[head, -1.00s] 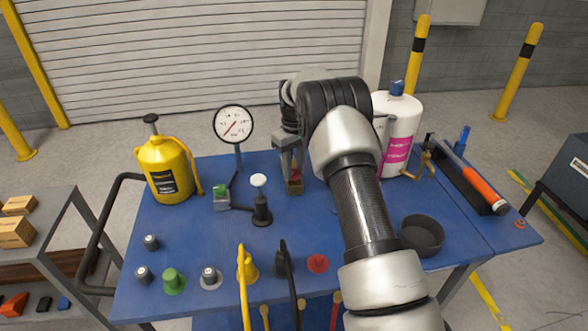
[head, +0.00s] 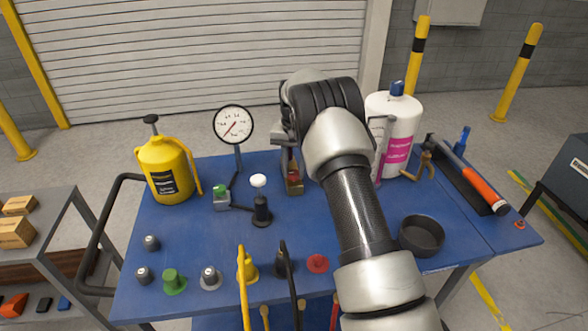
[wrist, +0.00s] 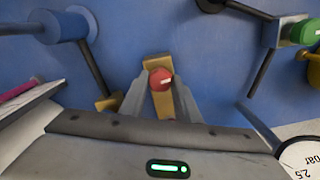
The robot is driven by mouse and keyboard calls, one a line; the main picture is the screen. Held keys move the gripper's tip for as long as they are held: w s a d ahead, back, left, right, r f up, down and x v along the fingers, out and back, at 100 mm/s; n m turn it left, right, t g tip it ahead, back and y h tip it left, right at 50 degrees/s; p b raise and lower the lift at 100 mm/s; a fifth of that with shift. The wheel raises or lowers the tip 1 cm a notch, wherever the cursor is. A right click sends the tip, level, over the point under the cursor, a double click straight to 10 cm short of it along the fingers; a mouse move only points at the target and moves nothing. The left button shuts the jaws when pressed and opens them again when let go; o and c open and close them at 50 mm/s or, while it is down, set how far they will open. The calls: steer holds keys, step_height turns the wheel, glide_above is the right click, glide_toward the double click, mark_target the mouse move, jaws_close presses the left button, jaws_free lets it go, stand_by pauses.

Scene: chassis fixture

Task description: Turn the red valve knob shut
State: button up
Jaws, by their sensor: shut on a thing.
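The red valve knob (wrist: 161,79) shows in the wrist view on top of a brass valve body (wrist: 158,65), with a pale mark on the right side of its face. My gripper (wrist: 160,88) has one finger on each side of the knob and is shut on it. In the head view my gripper (head: 289,155) points down at the knob (head: 293,176), which sits low above the brass body (head: 295,188) on the blue table (head: 330,240). The fingers partly hide the knob there.
A pressure gauge (head: 233,125) and a white-topped plunger (head: 260,200) stand left of the valve. A yellow can (head: 167,168) is farther left. A white bottle (head: 398,135) and a hand crank (head: 418,170) are to the right. Several coloured knobs line the front edge.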

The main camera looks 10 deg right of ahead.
mark_target(294, 172)
steer(key=shift+m, duration=0.6)
steer(key=o, duration=1)
steer(key=shift+o, duration=0.2)
step_height(294, 172, up, 18)
steer(key=shift+f+p, duration=0.25)
steer(key=shift+p, duration=0.15)
steer(key=shift+r, duration=0.1)
